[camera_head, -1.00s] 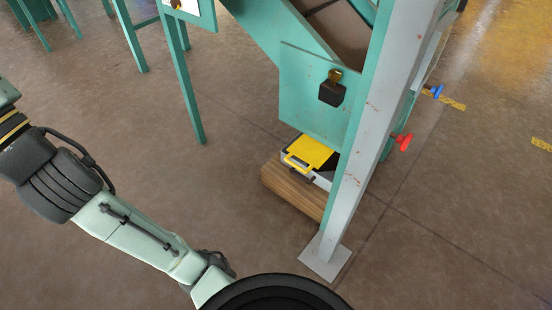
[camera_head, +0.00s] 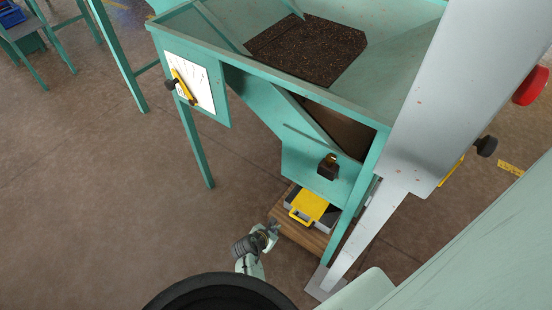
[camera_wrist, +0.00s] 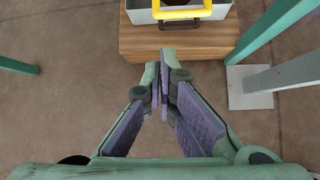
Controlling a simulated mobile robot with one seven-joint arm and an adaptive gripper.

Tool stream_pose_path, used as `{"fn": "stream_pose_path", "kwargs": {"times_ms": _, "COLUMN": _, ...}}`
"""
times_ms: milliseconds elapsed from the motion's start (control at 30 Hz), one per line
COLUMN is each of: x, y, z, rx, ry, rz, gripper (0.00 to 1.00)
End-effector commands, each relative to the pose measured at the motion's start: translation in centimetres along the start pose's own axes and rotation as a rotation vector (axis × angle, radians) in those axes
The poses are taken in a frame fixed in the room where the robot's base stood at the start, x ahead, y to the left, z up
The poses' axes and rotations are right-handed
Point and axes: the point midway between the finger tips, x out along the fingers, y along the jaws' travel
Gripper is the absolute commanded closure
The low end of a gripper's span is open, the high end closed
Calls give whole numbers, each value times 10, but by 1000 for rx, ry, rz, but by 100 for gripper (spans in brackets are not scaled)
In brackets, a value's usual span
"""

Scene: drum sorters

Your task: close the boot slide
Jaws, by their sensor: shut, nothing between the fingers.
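The boot slide appears to be the yellow plate (camera_head: 311,207) with a loop handle, low under the green machine. It lies on a grey box on a wooden block, with its handle end towards the front left. In the wrist view its yellow handle (camera_wrist: 178,13) shows at the top edge; the rest of the plate is cut off. My gripper (camera_head: 274,230) is small in the head view, just left of the block. In the wrist view my gripper (camera_wrist: 165,65) is shut and empty, its tips over the block's near edge, apart from the handle.
The wooden block (camera_wrist: 190,42) carries the grey box. A grey post with a foot plate (camera_wrist: 250,90) stands to the right. A green leg (camera_wrist: 18,66) is at the left. A black block with a brass knob (camera_head: 328,168) sits above the slide. Floor in front is clear.

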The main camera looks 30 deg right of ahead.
Motion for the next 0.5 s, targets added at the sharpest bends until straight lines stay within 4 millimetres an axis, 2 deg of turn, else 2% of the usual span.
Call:
{"fn": "stream_pose_path", "kwargs": {"times_ms": 33, "x": -1, "y": -20, "z": -2, "rx": -30, "ry": 11, "rz": -40, "gripper": 100}}
{"fn": "stream_pose_path", "kwargs": {"times_ms": 133, "x": 4, "y": -38, "z": -7, "rx": -62, "ry": 21, "rz": -73, "gripper": 100}}
{"fn": "stream_pose_path", "kwargs": {"times_ms": 333, "x": 29, "y": -40, "z": -9, "rx": -63, "ry": 22, "rz": -77, "gripper": 100}}
{"fn": "stream_pose_path", "kwargs": {"times_ms": 500, "x": 66, "y": -42, "z": -14, "rx": -61, "ry": 19, "rz": -73, "gripper": 100}}
